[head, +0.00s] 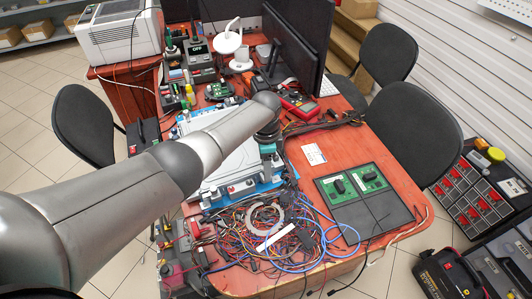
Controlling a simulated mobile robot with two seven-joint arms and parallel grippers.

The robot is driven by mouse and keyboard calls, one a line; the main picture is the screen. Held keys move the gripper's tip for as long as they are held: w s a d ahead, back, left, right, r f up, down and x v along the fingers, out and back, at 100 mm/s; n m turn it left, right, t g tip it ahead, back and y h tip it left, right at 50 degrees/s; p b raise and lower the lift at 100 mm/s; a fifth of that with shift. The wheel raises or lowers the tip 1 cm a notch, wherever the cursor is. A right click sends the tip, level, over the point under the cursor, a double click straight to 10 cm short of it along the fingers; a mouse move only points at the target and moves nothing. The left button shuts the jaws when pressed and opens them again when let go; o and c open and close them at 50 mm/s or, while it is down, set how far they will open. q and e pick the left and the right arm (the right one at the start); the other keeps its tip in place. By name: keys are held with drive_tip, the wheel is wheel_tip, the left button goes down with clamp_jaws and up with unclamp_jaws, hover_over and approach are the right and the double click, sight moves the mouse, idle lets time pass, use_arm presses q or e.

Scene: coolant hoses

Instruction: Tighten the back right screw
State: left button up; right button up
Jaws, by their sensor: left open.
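A grey unit with blue edges (226,172) lies on the table under my left arm, which hides much of it. My left gripper (268,153) points down at the unit's right side and is open. Its fingertips are small here, and I cannot tell whether they touch anything. The back right screw cannot be made out; it is too small or hidden by my arm. My right gripper is not in view.
Tangled wires (262,232) cover the table's front. A black mat (372,207) with two green boards lies to the right. A red multimeter (300,104) and a monitor (300,50) stand behind. Small free room shows on the red tabletop (345,145).

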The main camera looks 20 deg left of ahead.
use_arm(q)
wheel_tip(320, 180, up, 15)
drive_tip(key=p, duration=0.4)
idle(0.4)
